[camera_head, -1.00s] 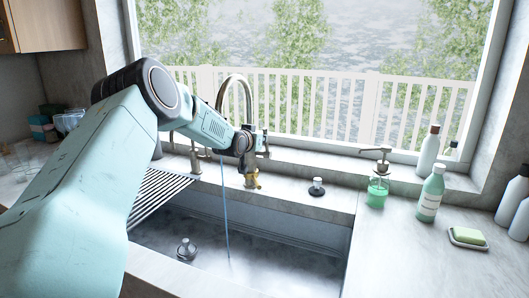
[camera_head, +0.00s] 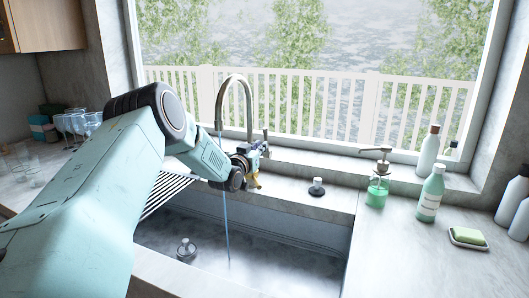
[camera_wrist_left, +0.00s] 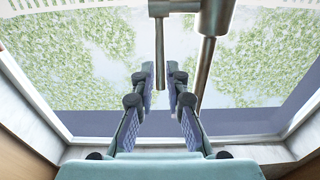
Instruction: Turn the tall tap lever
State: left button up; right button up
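The tall tap (camera_head: 236,78) arches up behind the sink, and a thin blue stream (camera_head: 226,215) falls from its spout into the basin. Its lever (camera_head: 265,136) stands upright on the right side of the tap. My left gripper (camera_head: 262,149) is at the lever, partly hidden by its own wrist. In the left wrist view the lever (camera_wrist_left: 160,45) reaches in between the two fingertips, with narrow gaps on both sides. The fingers look open around it, not clamped. The tap's thick column (camera_wrist_left: 207,70) is beside the right finger. My right gripper is not in view.
A dark-based stopper (camera_head: 317,187), a green soap dispenser (camera_head: 377,190), bottles (camera_head: 430,195) and a soap dish (camera_head: 467,238) stand to the right. Glasses (camera_head: 75,124) stand at the left. The window is behind.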

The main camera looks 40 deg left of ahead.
pick_arm(q)
jog(key=shift+s+d+f+t, duration=0.1)
jog(key=shift+s+f+t, duration=0.2)
jog(key=shift+f+t, duration=0.15)
jog(key=f+t+y, duration=0.1)
jog(key=t, duration=0.1)
jog(key=s+f+t, duration=0.1)
jog(key=f+t, duration=0.1)
jog(key=shift+s+d+f+t+y, duration=0.15)
jog(key=shift+d+f+t+y, duration=0.1)
jog(key=shift+y, duration=0.15)
jog(key=shift+a, duration=0.1)
dwell(0.3)
jog(key=shift+f+t, duration=0.55)
jog(key=shift+t, duration=0.05)
